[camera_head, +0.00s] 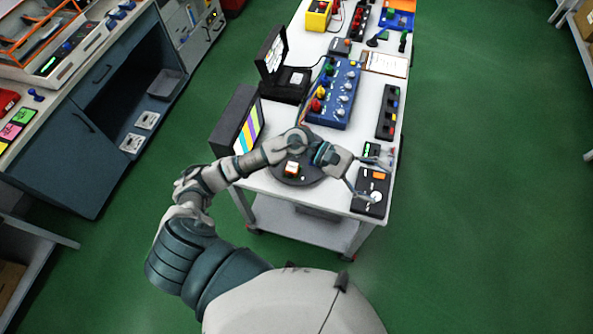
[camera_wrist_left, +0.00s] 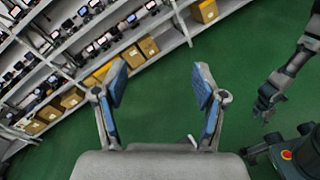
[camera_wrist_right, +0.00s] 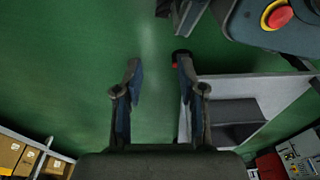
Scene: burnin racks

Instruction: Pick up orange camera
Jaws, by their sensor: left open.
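A small orange-and-white block (camera_head: 291,168), possibly the orange camera, sits on a dark round disc (camera_head: 310,179) near the table's front end; its details are too small to make out. My left gripper (camera_head: 377,178) is open and empty, above the table's right front corner, to the right of that block. In the left wrist view its fingers (camera_wrist_left: 160,80) are spread, with floor and shelves beyond and no camera. My right gripper (camera_wrist_right: 158,68) shows in its own wrist view with its fingers apart and nothing between them, over floor beside the table's lower shelf.
A white table (camera_head: 355,140) carries a monitor (camera_head: 236,123) with a striped screen, a laptop (camera_head: 284,72), a blue control panel (camera_head: 334,92) and a black box (camera_head: 371,190) under my left gripper. A workbench (camera_head: 104,80) stands at left. Green floor (camera_head: 490,170) is open at right.

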